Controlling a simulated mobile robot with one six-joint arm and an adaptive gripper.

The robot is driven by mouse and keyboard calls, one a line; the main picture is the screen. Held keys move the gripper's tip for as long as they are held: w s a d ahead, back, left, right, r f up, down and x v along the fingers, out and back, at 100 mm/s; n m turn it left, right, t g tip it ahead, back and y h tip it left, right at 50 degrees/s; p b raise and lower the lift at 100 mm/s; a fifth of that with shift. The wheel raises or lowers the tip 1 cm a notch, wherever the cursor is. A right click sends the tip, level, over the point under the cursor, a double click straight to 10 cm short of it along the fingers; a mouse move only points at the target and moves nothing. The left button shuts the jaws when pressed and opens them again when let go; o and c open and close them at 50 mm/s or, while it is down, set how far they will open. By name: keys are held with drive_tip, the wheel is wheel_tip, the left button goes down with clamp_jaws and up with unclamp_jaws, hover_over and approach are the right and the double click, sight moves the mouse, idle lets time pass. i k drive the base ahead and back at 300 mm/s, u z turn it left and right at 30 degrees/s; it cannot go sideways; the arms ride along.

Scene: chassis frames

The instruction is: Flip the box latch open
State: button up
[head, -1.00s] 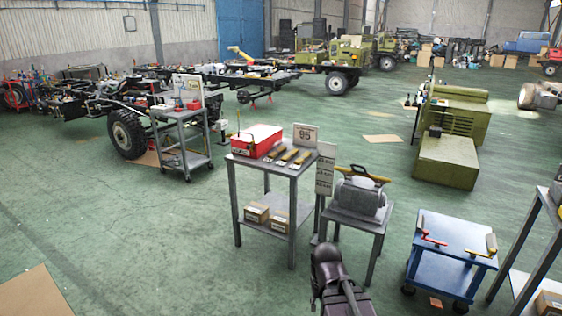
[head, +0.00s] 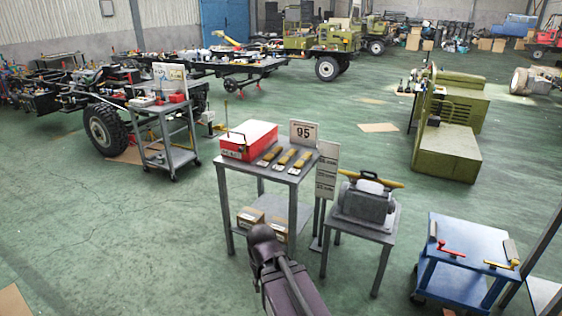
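The latch is too small to make out. My dark arm (head: 285,285) rises from the bottom edge in front of this table. Its upper end is just below and in front of the table's legs in the picture. No gripper fingers show, so I cannot tell whether they are open or shut.
Several yellow-brown tools (head: 287,157) and a "95" sign (head: 303,134) share the tabletop. Cardboard boxes (head: 250,217) lie on its lower shelf. A grey machine (head: 366,201) on a stand and a blue cart (head: 464,240) are to the right. The left floor is open.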

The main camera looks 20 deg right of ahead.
sight(240, 149)
drive_tip(key=z, duration=0.2)
drive_tip(key=i, duration=1.25)
drive_tip(key=z, duration=0.4)
